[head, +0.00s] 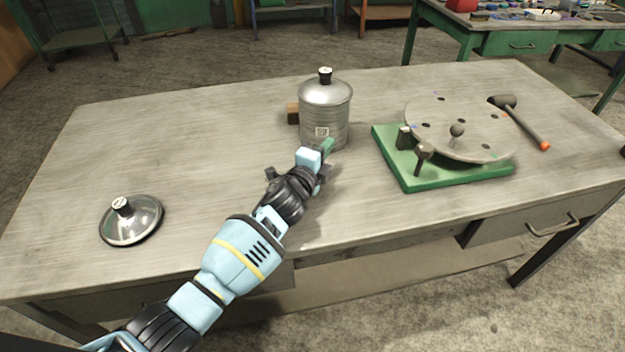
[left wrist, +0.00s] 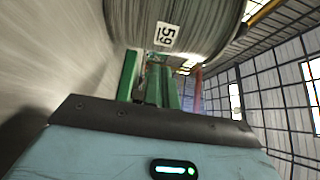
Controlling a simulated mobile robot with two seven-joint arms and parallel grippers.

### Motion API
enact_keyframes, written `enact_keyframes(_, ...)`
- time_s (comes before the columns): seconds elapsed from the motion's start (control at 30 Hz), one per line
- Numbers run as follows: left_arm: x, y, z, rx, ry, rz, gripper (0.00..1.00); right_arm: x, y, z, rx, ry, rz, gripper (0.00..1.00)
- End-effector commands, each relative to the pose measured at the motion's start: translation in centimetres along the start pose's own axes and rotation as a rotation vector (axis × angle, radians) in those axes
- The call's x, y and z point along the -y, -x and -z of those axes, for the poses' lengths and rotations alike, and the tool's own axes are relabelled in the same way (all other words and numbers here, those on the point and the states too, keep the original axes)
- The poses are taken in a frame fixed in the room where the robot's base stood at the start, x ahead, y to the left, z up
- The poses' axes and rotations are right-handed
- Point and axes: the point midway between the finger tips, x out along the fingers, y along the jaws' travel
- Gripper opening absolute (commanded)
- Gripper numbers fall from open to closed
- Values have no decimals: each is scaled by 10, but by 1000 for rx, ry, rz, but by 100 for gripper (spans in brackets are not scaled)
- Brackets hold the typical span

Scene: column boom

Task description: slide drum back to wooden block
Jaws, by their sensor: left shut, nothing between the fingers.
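The drum (head: 325,112) is a grey metal cylinder with a lid, a black knob and a white label, standing upright on the table. The wooden block (head: 293,113) is a small brown piece behind the drum's left side, mostly hidden by it. My left gripper (head: 327,148) has its green fingers shut and empty, low at the drum's near side. In the left wrist view the drum (left wrist: 185,25) fills the top, with its label reading 59, and the shut green fingers (left wrist: 158,85) point at its base. I cannot tell whether they touch it. My right gripper is not in view.
A glass lid (head: 132,220) with a knob lies at the table's left front. The tabletop (head: 190,135) left of the drum is clear.

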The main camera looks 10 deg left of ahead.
Motion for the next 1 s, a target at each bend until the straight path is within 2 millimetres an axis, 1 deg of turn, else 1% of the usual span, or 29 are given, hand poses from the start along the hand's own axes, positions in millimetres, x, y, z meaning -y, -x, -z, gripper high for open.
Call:
enact_keyframes(0.07,1,5,-3,2,-2,0,0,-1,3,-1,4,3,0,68)
enact_keyframes(0.1,2,14,-2,1,-2,2,0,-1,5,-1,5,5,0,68)
enact_keyframes(0.17,3,24,-2,0,-2,3,0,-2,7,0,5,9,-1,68)
enact_keyframes(0.27,2,41,-2,1,-1,2,0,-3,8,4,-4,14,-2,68)
enact_keyframes(0.4,1,65,-1,0,-1,1,0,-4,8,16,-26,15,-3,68)
enact_keyframes(0.5,1,79,-1,-1,0,1,0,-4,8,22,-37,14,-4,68)
enact_keyframes(0.6,0,90,-1,0,0,1,0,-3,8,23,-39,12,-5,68)
enact_keyframes(0.8,0,100,-1,0,1,0,0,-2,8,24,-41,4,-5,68)
enact_keyframes(1.0,0,101,0,0,1,0,0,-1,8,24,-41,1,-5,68)
